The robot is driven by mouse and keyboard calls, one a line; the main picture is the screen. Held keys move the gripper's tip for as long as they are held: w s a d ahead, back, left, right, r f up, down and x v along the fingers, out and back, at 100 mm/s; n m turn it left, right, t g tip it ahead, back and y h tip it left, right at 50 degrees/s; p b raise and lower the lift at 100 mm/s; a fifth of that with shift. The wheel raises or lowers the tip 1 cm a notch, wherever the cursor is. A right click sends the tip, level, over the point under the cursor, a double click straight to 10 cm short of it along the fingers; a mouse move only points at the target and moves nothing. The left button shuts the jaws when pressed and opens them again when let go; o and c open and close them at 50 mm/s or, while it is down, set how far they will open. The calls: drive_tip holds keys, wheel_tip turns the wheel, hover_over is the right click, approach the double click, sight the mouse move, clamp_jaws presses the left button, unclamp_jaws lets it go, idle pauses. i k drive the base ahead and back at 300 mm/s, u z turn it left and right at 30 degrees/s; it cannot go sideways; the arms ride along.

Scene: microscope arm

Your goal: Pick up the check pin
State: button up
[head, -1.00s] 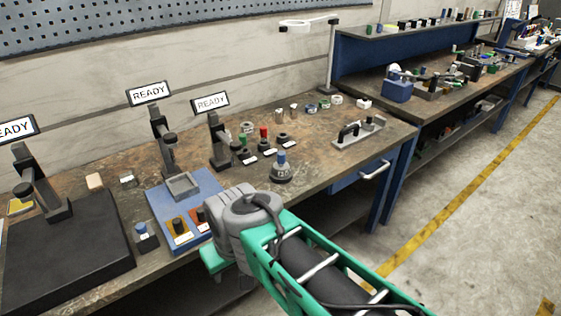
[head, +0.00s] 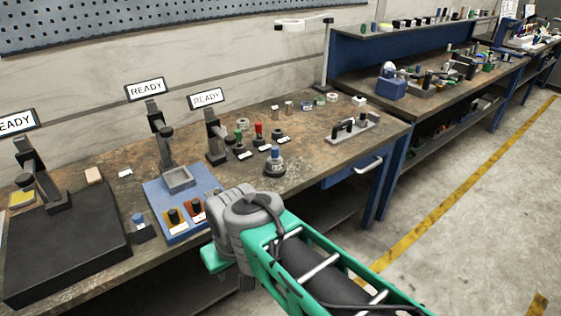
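I cannot tell for sure which piece is the check pin. A small blue-topped piece (head: 138,219) stands in a dark block at the bench's front edge, left of the blue tray (head: 160,201). Another blue-topped piece stands on a round grey base (head: 274,168) with a label too small to read surely. Pieces with a green top (head: 239,137) and a red top (head: 259,131) stand behind it on dark bases with white labels. My grey wrist and green arm link reach in from the lower right, in front of the bench edge. My gripper's fingers are hidden.
Stands with READY signs (head: 146,90) rise along the back of the bench (head: 95,268). A black slab (head: 70,245) fills the left end. A grey fixture with a black handle (head: 352,128) lies at right. Open floor lies right.

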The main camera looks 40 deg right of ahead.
sight(275, 150)
drive_tip(key=k, duration=0.35)
drive_tip(key=z, duration=0.8)
drive_tip(key=i, duration=0.65)
drive_tip(key=u, duration=1.75)
